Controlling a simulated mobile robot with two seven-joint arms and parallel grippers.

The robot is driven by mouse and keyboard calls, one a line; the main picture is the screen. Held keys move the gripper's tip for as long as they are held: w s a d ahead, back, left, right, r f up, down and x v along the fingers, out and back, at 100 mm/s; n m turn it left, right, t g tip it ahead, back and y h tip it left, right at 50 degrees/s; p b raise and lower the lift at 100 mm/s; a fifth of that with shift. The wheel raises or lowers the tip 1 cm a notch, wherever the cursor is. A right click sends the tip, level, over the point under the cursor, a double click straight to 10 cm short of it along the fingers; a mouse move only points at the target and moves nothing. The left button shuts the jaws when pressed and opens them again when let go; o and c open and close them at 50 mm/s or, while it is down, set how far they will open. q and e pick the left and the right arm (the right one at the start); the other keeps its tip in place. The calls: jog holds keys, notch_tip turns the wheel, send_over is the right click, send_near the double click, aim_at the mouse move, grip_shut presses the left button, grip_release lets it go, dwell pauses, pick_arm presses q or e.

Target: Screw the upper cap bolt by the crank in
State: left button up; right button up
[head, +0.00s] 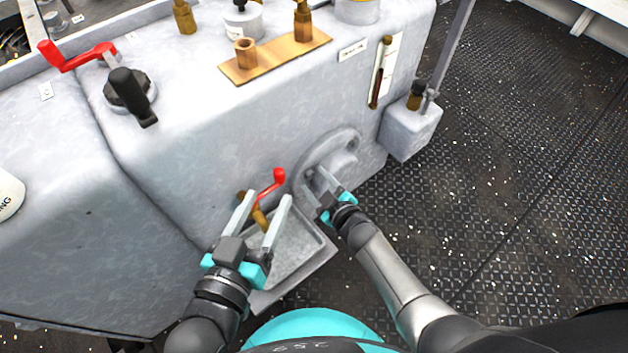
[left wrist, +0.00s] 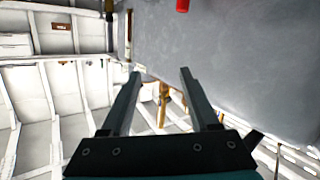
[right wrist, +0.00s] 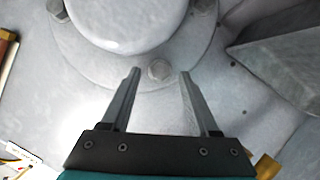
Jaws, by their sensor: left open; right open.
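The round grey cap (head: 338,163) with its flange sits low on the side of the grey housing. In the right wrist view the cap (right wrist: 125,20) fills the top, with hex bolts around its flange. One bolt (right wrist: 157,70) lies in line between my right fingertips; I cannot tell how far it stands out. My right gripper (head: 318,180) is open at the cap and hides part of it. The red crank (head: 270,184) is on a brass valve just left of the cap. My left gripper (head: 267,197) is open, with the valve showing between its fingers.
A grey drip tray (head: 300,245) juts out below the valve. A grey box (head: 410,130) stands out right of the cap. Another red crank (head: 65,58) and a black knob (head: 128,90) are at upper left. Riveted deck (head: 500,190) lies open at right.

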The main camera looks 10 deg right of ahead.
pick_arm(q)
jog(key=shift+s+d+r+t+b, duration=0.25)
jog(key=shift+s+r+t+b, duration=0.15)
jog(key=shift+t, duration=0.4)
pick_arm(e)
jog(key=shift+w+a+f, duration=0.2)
jog(key=shift+w+a, duration=0.05)
jog(key=shift+w, duration=0.25)
pick_arm(q)
jog(key=shift+r, duration=0.1)
pick_arm(e)
grip_shut()
